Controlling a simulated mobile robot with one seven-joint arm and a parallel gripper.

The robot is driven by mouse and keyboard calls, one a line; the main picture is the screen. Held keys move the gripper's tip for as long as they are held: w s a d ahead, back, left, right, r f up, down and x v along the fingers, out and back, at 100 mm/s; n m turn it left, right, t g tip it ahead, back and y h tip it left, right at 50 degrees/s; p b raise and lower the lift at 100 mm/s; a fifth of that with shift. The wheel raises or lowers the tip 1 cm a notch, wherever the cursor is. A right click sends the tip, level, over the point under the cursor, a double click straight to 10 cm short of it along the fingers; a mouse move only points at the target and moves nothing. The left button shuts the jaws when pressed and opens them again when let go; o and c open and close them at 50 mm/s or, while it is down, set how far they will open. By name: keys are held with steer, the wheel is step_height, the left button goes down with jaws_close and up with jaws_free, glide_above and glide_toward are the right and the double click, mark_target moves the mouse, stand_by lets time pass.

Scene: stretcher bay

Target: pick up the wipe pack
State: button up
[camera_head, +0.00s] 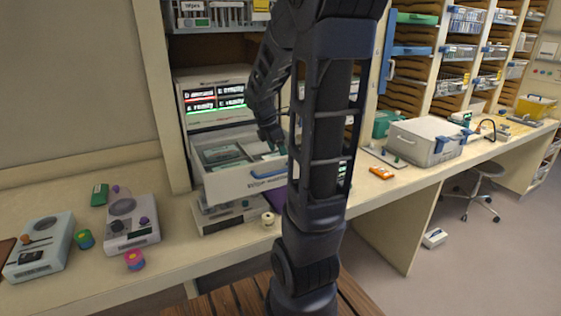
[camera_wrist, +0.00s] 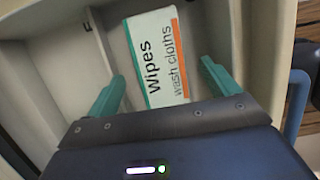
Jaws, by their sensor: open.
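The wipe pack (camera_wrist: 158,57) is a white pack with a teal edge, an orange stripe and the words "Wipes wash cloths". It lies in a compartment of the open drawer (camera_head: 240,183). In the wrist view, my gripper (camera_wrist: 162,80) is open, with one teal finger on each side of the pack's near end. I cannot tell whether the fingers touch it. In the head view, my gripper (camera_head: 270,138) reaches down into the drawer, and my arm hides part of the drawer's right side.
The drawer's divider (camera_wrist: 100,45) and right wall (camera_wrist: 238,40) are close to the fingers. Two devices (camera_head: 130,226) (camera_head: 40,247) stand on the left counter. A grey lidded bin (camera_head: 428,140) stands on the right counter.

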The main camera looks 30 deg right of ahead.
steer(key=shift+x, duration=1.5)
steer(key=c, duration=1.1)
